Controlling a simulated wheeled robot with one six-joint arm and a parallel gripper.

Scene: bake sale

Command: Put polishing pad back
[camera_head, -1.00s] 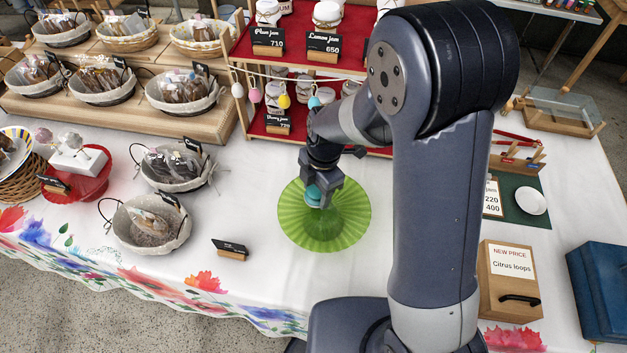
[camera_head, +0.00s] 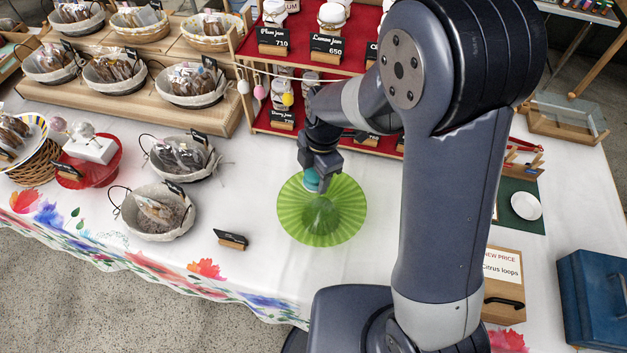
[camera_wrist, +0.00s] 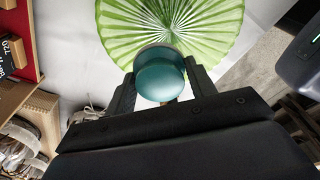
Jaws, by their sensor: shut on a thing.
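My gripper (camera_head: 322,179) is shut on a round teal polishing pad (camera_head: 312,180). In the wrist view the pad (camera_wrist: 160,76) sits between the two dark fingers, its rounded teal side toward the camera. The gripper holds the pad at the far-left part of a green pleated dish (camera_head: 345,225), over its rim. The dish stands on the white tablecloth. In the wrist view the dish (camera_wrist: 205,25) fills the top, behind the pad. I cannot tell whether the pad touches the dish.
A red jam shelf (camera_head: 345,60) stands behind the gripper. Lined baskets (camera_head: 150,222) and a small black sign (camera_head: 231,239) are on the left. A wooden box (camera_head: 504,262), a green mat (camera_head: 508,225) with a white saucer (camera_head: 526,206), and a blue case (camera_head: 590,290) are on the right.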

